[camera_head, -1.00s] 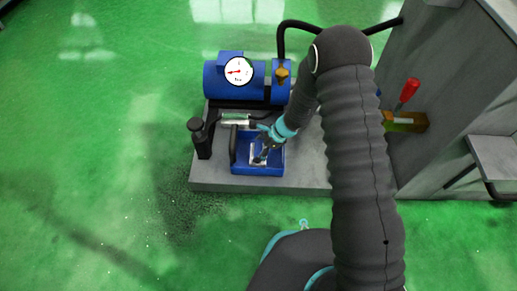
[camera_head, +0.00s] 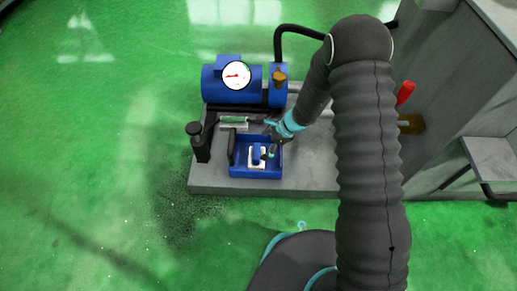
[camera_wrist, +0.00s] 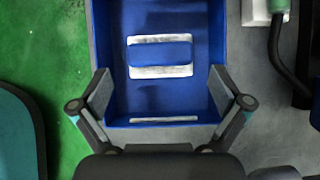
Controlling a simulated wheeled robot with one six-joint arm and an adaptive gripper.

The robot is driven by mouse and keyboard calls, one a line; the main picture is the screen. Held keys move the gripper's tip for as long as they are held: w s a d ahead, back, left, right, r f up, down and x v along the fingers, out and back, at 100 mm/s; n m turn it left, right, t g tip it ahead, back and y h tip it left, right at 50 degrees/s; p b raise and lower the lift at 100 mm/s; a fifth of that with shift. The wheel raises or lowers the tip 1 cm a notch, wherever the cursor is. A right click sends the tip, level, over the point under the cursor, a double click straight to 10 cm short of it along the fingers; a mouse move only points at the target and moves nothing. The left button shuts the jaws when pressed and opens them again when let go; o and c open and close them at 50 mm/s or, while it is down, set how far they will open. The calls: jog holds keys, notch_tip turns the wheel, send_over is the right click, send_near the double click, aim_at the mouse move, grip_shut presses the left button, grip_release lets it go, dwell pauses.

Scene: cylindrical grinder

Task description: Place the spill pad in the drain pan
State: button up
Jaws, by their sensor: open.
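The spill pad (camera_head: 257,156) is white with a raised blue block across its middle. It lies flat inside the blue drain pan (camera_head: 238,171), on its floor and clear of the walls. The wrist view shows the pad (camera_wrist: 160,71) and the pan (camera_wrist: 136,103) from above. My gripper (camera_head: 270,147) is over the pan's right side. In the wrist view my gripper (camera_wrist: 160,85) is open and empty, its fingers spread wide near the pan's side walls. The pad lies ahead of the fingertips, apart from them.
A blue pump (camera_head: 232,84) with a round gauge (camera_head: 237,75) stands behind the pan. The grey machine (camera_head: 462,75) rises at the right.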

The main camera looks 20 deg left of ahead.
jog(key=v, duration=0.6)
jog(key=shift+r+p, duration=0.2)
jog(key=shift+p, duration=0.25)
jog(key=s+d+r+n+t, duration=0.1)
jog(key=s+d+r+n, duration=0.15)
jog(key=r, duration=0.55)
jog(key=s+d+r+n+t+h, duration=0.1)
jog(key=d+r+n, duration=0.25)
jog(key=r, duration=0.35)
jog(key=s+d+r+n, duration=0.15)
jog(key=d+r, duration=0.25)
jog(key=r, duration=0.4)
jog(key=s+d+r+n+t+h, duration=0.2)
jog(key=s+d+r+n, duration=0.2)
jog(key=s+d+r, duration=0.2)
jog(key=s+d+r+n+t+h, duration=0.3)
jog(key=s+d+r, duration=0.4)
jog(key=s+d, duration=0.3)
jog(key=shift+s+d+n, duration=0.25)
jog(key=shift+s+n, duration=0.2)
jog(key=shift+s, duration=0.5)
jog(key=shift+r, duration=0.15)
